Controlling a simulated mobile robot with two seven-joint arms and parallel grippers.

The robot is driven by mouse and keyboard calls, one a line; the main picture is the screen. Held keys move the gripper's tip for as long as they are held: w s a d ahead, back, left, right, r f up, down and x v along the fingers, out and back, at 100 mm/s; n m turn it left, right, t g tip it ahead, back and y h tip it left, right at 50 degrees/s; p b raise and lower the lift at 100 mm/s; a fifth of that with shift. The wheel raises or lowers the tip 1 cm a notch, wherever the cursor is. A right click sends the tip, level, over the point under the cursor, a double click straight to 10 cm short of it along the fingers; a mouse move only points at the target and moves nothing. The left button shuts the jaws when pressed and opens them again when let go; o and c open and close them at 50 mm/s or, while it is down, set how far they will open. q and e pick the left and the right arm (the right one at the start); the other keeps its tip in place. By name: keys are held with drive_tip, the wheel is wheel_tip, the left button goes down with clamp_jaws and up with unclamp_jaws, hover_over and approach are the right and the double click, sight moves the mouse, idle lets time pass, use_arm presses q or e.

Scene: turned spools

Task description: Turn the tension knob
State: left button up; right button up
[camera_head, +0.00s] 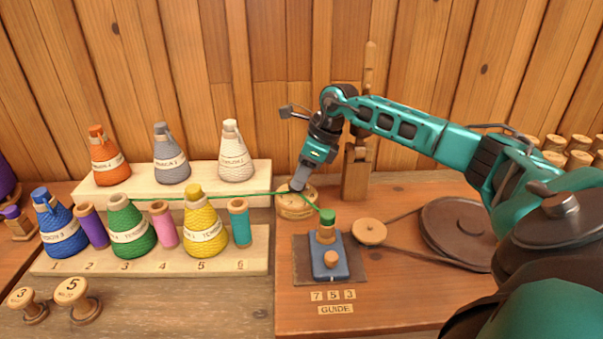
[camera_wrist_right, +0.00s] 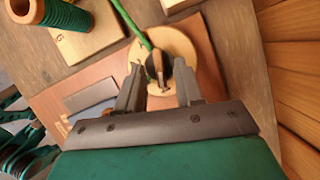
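A round wooden disc (camera_head: 296,206) stands on the brown table behind the blue block; text on it is too small to read. In the right wrist view the disc (camera_wrist_right: 182,50) carries a small upright knob (camera_wrist_right: 157,68), partly dark, which I take for the tension knob. A green thread (camera_wrist_right: 138,24) runs to it. My right gripper (camera_head: 297,186) points down over the disc. Its fingers (camera_wrist_right: 158,92) are apart, one on each side of the knob, with gaps visible; I cannot tell if they touch anything. My left gripper is not in view.
A blue block (camera_head: 330,265) with a green-topped spool (camera_head: 327,218) stands in front. A small pulley (camera_head: 369,232) is belted to a large dark wheel (camera_head: 458,232). A wooden post (camera_head: 357,170) rises behind. Cones and spools fill a stepped rack (camera_head: 258,265) at left.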

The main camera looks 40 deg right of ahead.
use_arm(q)
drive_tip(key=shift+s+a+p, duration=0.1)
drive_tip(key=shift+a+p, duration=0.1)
drive_tip(key=shift+p, duration=0.2)
use_arm(e)
drive_tip(key=v, duration=1.3)
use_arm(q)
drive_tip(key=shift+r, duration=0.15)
use_arm(e)
drive_tip(key=shift+f, duration=0.1)
